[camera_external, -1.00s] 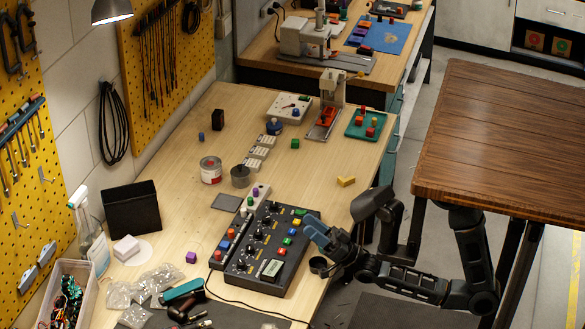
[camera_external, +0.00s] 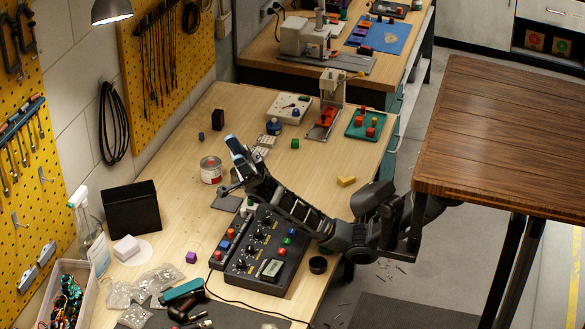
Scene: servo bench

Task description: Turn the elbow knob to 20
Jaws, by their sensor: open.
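A dark grey control box (camera_external: 248,279) lies on the wooden bench. My gripper (camera_external: 230,186) is open, raised beyond the box's far end, and appears apart from the knobs.
A narrow strip of coloured buttons (camera_external: 222,248) adjoins the box's left side. A paint can (camera_external: 210,169) stands close to my gripper. A black ring (camera_external: 318,265) sits right of the box, and a purple cube (camera_external: 191,257) left. The bench around the yellow block (camera_external: 346,181) is mostly clear.

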